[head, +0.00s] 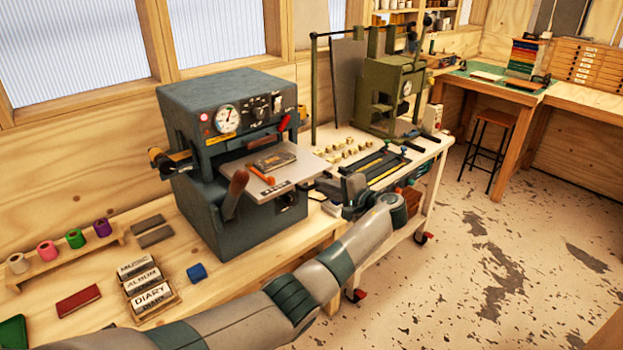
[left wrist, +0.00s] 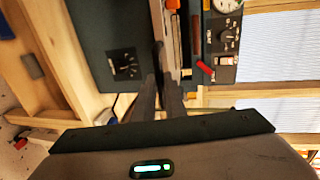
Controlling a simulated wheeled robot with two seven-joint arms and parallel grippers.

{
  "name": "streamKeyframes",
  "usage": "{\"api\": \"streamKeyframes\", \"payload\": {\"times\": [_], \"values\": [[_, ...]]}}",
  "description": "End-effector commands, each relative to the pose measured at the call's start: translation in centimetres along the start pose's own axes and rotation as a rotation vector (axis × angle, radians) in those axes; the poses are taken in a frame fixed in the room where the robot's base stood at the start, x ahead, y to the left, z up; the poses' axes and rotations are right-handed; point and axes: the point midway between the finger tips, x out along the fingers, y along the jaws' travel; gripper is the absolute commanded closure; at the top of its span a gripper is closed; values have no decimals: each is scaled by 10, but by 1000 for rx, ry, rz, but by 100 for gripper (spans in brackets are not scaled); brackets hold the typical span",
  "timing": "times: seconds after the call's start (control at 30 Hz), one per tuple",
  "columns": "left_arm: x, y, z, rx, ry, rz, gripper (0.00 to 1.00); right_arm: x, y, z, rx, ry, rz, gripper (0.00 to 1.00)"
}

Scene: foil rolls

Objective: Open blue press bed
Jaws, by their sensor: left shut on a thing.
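The blue press (head: 235,140) stands on the wooden bench, with a gauge, knobs and a red lever on its front. Its pale flat bed (head: 300,172) juts out from the front opening. A small brown block with an orange-handled tool (head: 262,173) lies on the bed. My left gripper (head: 326,184) is at the bed's right edge. In the left wrist view, the two dark fingers (left wrist: 164,78) are closed on the edge of the bed (left wrist: 171,35). The exact contact is partly hidden. My right gripper is not in view.
A green press (head: 392,92) and a white cart (head: 436,160) with tools stand right of the blue press. Labelled blocks (head: 150,287), a blue cube (head: 197,271) and a rack of coloured rolls (head: 62,250) are on the bench at left. The floor at right is clear.

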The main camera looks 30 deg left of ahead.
Motion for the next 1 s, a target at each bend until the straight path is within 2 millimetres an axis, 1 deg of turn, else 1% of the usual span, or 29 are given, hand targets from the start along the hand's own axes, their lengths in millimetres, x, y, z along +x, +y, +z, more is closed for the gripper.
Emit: {"api": "streamKeyframes", "payload": {"times": [0.1,0.2,0.57,0.6,0.63,0.67,1.0], "values": [[-11,3,0,1,-2,1,100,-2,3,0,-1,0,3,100],[-15,4,0,0,-1,1,100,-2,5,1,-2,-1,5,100],[-16,4,0,0,-1,1,100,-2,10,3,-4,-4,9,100],[-16,4,0,0,-1,1,80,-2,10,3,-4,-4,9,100],[-16,4,0,0,-1,1,73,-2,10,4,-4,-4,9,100],[-16,4,0,0,-1,1,71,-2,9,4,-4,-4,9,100],[-17,4,0,0,0,0,71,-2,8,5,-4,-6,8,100]]}}
